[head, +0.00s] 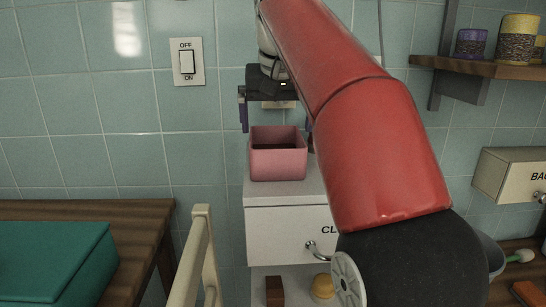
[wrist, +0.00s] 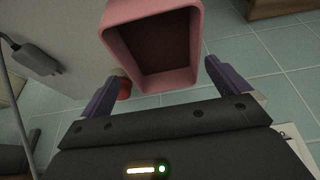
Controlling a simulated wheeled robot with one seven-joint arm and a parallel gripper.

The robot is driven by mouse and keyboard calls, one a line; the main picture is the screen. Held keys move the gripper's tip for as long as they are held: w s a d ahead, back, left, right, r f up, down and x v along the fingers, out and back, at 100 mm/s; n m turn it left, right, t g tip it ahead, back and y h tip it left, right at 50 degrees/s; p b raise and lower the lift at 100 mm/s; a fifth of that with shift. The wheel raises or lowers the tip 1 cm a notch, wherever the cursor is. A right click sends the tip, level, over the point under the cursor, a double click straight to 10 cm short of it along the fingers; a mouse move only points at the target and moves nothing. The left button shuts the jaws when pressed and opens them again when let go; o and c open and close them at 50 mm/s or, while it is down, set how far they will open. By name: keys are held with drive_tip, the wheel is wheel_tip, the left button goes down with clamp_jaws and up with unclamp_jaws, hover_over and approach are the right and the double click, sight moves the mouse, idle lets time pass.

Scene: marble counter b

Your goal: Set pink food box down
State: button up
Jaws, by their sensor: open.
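The pink food box (head: 278,163) is an open-topped box with a dark inside. In the head view it stands upright on the top of the white drawer cabinet (head: 258,197). My gripper (head: 277,122) is above and behind it, with its purple fingers spread and nothing between them that I can make out there. In the wrist view the pink food box (wrist: 186,78) is just ahead of my open gripper (wrist: 160,75), with one finger to each side of its near end. Gaps show between the fingers and the box. My red arm hides the cabinet's right part.
A teal box (head: 55,262) lies on a wooden table at the left. A cream chair back (head: 197,255) stands before the cabinet. A wall shelf (head: 480,67) with jars and a cream drawer unit (head: 510,172) are at the right. A light switch (head: 187,62) is on the tiled wall.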

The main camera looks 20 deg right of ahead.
sight(276, 139)
drive_tip(key=b+x, duration=0.1)
drive_tip(key=x, duration=0.4)
drive_tip(key=shift+f, duration=0.15)
drive_tip(key=c, duration=0.9)
drive_tip(key=shift+o, duration=0.2)
drive_tip(key=shift+r+p, duration=0.65)
drive_tip(key=shift+r, duration=1.15)
drive_tip(key=shift+s, duration=0.15)
drive_tip(key=s+a+b, duration=0.1)
drive_tip(key=s, duration=0.7)
drive_tip(key=s+a+b, duration=0.2)
drive_tip(key=s, duration=0.7)
drive_tip(key=shift+s+a, duration=0.2)
drive_tip(key=shift+a, duration=0.1)
